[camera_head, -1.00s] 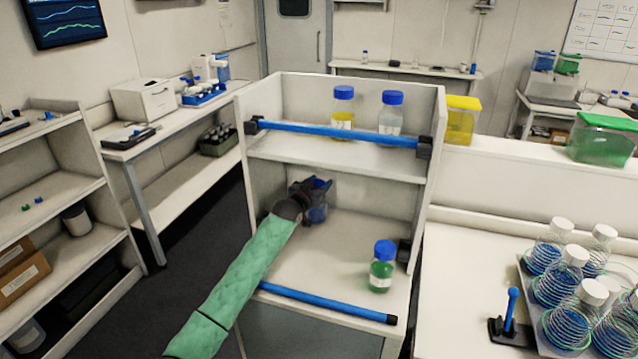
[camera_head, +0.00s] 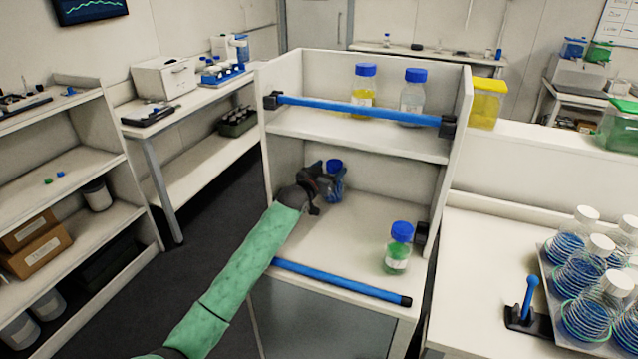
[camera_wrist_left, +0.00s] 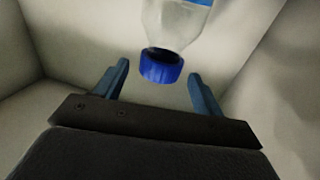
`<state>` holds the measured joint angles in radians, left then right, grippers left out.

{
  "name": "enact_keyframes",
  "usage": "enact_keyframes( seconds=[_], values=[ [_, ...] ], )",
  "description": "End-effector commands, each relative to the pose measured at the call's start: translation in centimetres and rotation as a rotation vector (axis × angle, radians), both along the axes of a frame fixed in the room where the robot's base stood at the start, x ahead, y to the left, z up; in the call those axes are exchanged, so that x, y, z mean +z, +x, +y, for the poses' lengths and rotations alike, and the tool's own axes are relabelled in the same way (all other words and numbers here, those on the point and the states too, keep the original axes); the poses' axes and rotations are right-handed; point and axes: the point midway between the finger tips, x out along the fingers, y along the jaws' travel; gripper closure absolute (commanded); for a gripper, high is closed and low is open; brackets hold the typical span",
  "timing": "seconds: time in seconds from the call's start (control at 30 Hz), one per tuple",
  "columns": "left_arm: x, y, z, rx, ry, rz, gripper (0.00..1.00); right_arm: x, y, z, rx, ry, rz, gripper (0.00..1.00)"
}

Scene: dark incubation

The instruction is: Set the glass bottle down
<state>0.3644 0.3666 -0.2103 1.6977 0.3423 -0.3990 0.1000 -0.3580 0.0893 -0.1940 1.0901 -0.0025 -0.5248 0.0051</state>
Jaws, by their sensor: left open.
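A glass bottle with a blue cap (camera_head: 334,166) stands on the lower shelf (camera_head: 352,232) of the white shelf unit, near its left wall. My left gripper (camera_head: 322,184) is at this bottle and partly hides it in the head view. In the left wrist view, the bottle (camera_wrist_left: 175,22) shows with its blue cap (camera_wrist_left: 160,66) between and just beyond the spread fingers (camera_wrist_left: 155,85). The gripper is open, with gaps between the cap and both fingers. My right gripper is not in view.
A bottle with green contents (camera_head: 397,248) stands at the lower shelf's right. A blue bar (camera_head: 335,281) lines its front edge; another bar (camera_head: 350,109) fronts the upper shelf, which holds a yellow bottle (camera_head: 362,86) and a clear bottle (camera_head: 412,92). The lower shelf's middle is clear.

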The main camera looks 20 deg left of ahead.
Motion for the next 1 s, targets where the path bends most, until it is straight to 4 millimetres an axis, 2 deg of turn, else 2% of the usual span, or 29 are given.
enact_keyframes(
  seconds=[0.03,0.2,0.4,0.6,1.0],
  values=[
    [-0.5,-1.1,0.2,-0.001,0.001,0.0,0.31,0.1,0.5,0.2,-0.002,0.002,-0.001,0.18],
    [-0.3,-3.7,0.8,0.0,0.002,0.001,0.31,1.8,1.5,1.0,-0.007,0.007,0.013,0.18],
    [-0.2,-5.9,1.3,0.0,0.0,0.0,0.31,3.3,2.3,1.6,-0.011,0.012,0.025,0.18],
    [0.0,-6.7,1.5,0.0,0.001,0.0,0.31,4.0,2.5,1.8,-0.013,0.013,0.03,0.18],
    [0.0,-6.7,1.5,0.0,0.0,0.0,0.31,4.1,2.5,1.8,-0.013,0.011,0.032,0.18]
  ],
)
